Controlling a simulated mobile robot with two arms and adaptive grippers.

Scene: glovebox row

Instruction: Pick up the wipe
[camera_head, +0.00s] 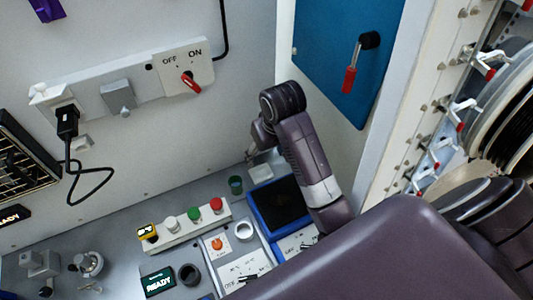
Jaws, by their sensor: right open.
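A small white square (260,173), which looks like the wipe, lies flat on the grey work surface near the back wall, just behind the blue-rimmed tray. My right arm reaches in from the lower right. Its gripper (252,154) is small in view, open, and close above and slightly left of the white square. The wrist partly hides the fingers, and I cannot tell whether they touch the square. No part of my left gripper shows.
A blue-rimmed tray (252,210) with a dark inside lies in front. The back wall carries an OFF/ON switch (189,80).

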